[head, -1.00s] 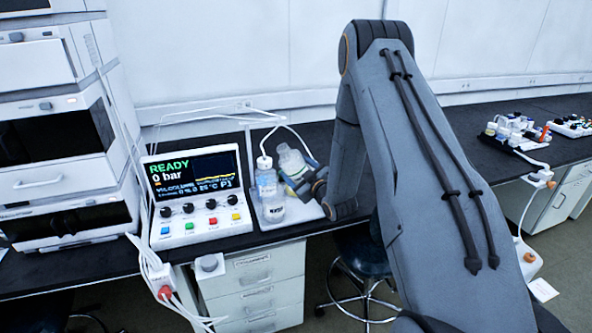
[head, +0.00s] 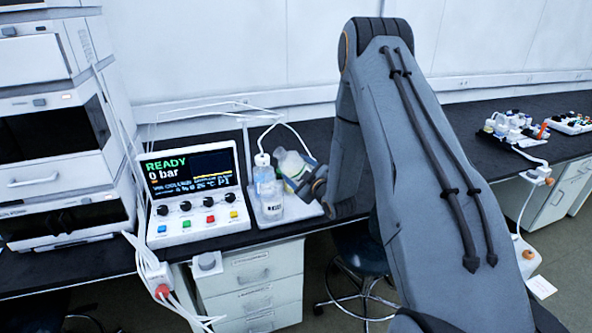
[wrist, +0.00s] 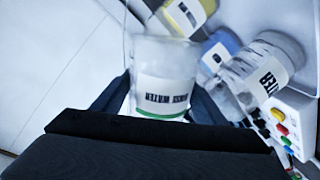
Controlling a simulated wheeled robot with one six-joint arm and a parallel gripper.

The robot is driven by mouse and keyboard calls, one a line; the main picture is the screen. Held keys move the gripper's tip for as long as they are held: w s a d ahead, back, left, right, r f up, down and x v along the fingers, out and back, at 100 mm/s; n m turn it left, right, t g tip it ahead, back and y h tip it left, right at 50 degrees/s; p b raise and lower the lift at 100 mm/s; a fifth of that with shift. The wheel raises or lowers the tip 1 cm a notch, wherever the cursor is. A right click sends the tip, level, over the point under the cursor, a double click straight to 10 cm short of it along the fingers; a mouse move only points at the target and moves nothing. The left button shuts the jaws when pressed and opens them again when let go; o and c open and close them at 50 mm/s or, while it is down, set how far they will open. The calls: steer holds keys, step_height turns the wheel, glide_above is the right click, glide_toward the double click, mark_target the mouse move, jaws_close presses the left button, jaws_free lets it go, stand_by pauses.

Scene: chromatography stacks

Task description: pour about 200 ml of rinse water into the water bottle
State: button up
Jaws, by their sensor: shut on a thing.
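My gripper (head: 316,186) is shut on a clear container with a green stripe, the rinse water container (wrist: 163,60). Its label seems to read rinse water in the wrist view, with a finger on each side. In the head view the rinse water container (head: 292,166) leans left, partly behind the water bottle (head: 268,190). The water bottle is clear, upright and white-capped, with a tube at its top. In the wrist view the water bottle (wrist: 246,82) is at the right, its label partly readable. I cannot tell whether any water is flowing.
The bottles stand on a pale tray (head: 300,214). A control console (head: 195,190) reading READY, 0 bar, is just left. A blue-capped bottle (wrist: 218,50) and a yellow-marked bottle (wrist: 186,14) are close by in the wrist view. White tubing (head: 215,108) arches above.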

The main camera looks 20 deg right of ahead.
stand_by(0.4)
steer(key=shift+d+f+n+b, duration=0.2)
steer(key=shift+f+n+b, duration=0.3)
steer(key=shift+f+b, duration=0.35)
steer(key=shift+f, duration=0.1)
steer(key=shift+d+f+n+h, duration=0.2)
steer(key=shift+n+h, duration=0.1)
steer(key=shift+n, duration=0.2)
steer(key=shift+d+r, duration=0.1)
steer(key=shift+r, duration=0.05)
steer(key=shift+d+n, duration=0.1)
steer(key=shift+n, duration=0.4)
steer(key=shift+r, duration=0.1)
steer(key=shift+d+r+n+h, duration=0.1)
steer(key=shift+n+h, duration=0.2)
steer(key=shift+n, duration=0.2)
steer(key=shift+r, duration=0.1)
